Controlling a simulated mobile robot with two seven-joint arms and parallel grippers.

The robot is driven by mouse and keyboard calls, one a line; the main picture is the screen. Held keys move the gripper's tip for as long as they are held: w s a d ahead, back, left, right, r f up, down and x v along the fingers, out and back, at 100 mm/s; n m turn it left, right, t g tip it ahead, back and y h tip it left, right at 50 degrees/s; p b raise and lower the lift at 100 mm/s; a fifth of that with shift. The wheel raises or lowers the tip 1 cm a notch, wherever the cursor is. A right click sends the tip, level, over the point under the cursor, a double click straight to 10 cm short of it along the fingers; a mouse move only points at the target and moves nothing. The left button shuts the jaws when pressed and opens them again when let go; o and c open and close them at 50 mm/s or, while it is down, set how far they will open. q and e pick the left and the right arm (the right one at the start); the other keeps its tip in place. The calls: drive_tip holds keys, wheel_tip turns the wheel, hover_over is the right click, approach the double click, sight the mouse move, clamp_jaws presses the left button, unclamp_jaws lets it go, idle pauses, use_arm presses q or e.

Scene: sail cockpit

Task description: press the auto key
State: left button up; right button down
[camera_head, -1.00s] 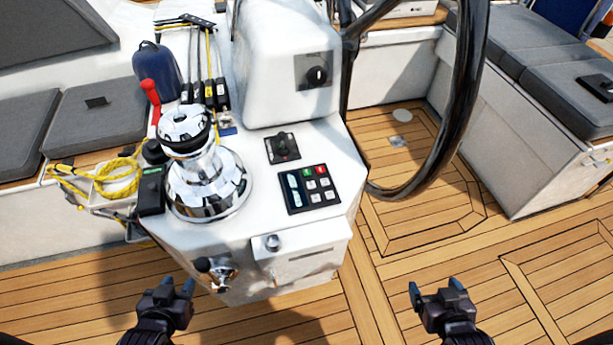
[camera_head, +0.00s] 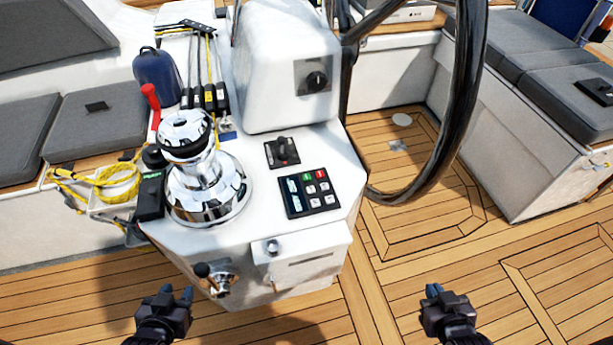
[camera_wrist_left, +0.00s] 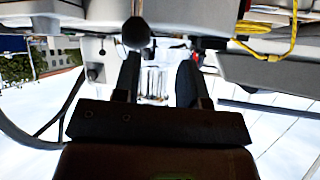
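The autopilot keypad (camera_head: 309,192) is a black panel on the white console, with a small display at its left. My left gripper (camera_head: 177,292) is open and empty, low in front of the console. Its two fingers stand apart in the left wrist view (camera_wrist_left: 158,80). My right gripper (camera_head: 433,291) has its fingertips together, with nothing seen between them, over the deck to the right. Both are well apart from the keypad.
A chrome winch (camera_head: 205,180) stands left of the keypad, and a black lever control (camera_head: 283,151) sits behind it. The large black steering wheel (camera_head: 462,110) rises at the right. A lever (camera_head: 215,274) juts from the console front. The space above the keypad is clear.

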use_arm(q)
drive_tip(key=shift+w+r, duration=0.1)
drive_tip(key=shift+w, duration=0.1)
use_arm(e)
drive_tip(key=shift+s, duration=0.1)
use_arm(q)
drive_tip(key=shift+w, duration=0.1)
use_arm(e)
drive_tip(key=shift+w+r, duration=0.2)
drive_tip(key=shift+w, duration=0.25)
drive_tip(key=shift+a, duration=0.1)
drive_tip(key=shift+s, duration=0.1)
use_arm(q)
drive_tip(key=shift+s, duration=0.25)
use_arm(e)
drive_tip(key=shift+s, duration=0.1)
